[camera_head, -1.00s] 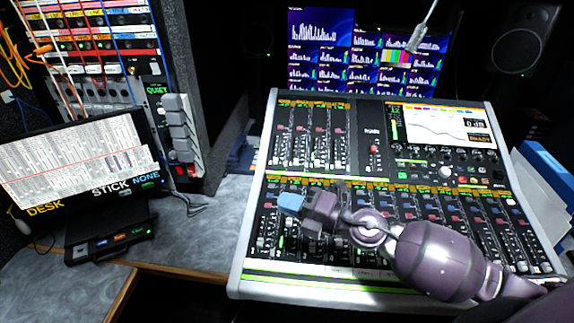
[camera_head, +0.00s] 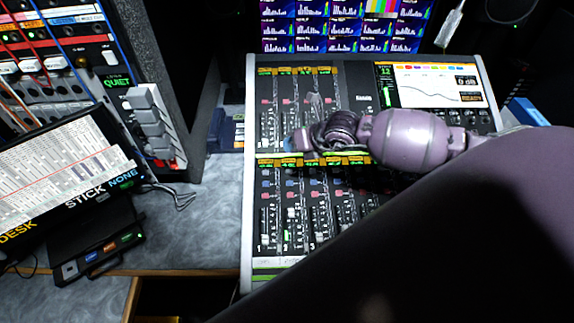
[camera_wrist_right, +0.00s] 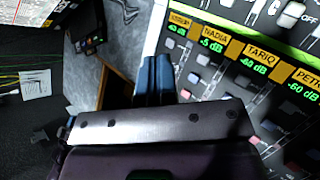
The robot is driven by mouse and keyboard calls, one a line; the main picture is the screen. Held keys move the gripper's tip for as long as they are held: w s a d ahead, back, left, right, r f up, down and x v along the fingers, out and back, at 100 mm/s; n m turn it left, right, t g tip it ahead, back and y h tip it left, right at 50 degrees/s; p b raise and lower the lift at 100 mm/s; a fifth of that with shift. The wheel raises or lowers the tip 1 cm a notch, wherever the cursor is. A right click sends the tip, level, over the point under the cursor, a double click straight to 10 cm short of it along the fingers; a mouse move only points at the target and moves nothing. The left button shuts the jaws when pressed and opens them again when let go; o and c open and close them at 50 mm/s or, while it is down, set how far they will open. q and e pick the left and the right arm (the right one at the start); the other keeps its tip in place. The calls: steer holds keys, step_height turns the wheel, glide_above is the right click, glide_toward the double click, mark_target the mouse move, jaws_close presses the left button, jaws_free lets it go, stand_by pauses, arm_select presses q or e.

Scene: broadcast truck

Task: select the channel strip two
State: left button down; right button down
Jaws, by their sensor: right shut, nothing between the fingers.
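The mixing console (camera_head: 248,200) stands at the centre. Its channel strip two (camera_head: 289,210) is marked 2 at the bottom and has a green-lit spot low down. In the right wrist view, the second label reads NADIA, -5 dB, above that strip (camera_wrist_right: 203,60). My right gripper (camera_head: 291,142) has blue fingertips. It is over the left part of the console, around the band between upper and lower strips. The wrist view shows the shut, empty fingertips (camera_wrist_right: 153,75) left of the first strip's controls; contact cannot be told. My left gripper is out of view.
My dark arm part covers the console's lower right. A tilted screen (camera_head: 60,175) with a small button box (camera_head: 100,257) stands at left, beside a rack (camera_head: 60,50) with cables. The grey desk (camera_head: 185,235) between is mostly clear.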

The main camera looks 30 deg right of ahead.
mark_target(291, 171)
steer(key=f+b, duration=0.2)
steer(key=f, duration=0.1)
steer(key=f+b, duration=0.2)
steer(key=f, duration=0.1)
steer(key=w+f+b, duration=0.1)
steer(key=f+b, duration=0.1)
steer(key=b, duration=0.1)
steer(key=shift+d+f, duration=0.3)
steer(key=shift+f, duration=0.1)
stand_by(1.1)
stand_by(0.7)
steer(key=shift+f, duration=0.35)
steer(key=shift+w, duration=0.1)
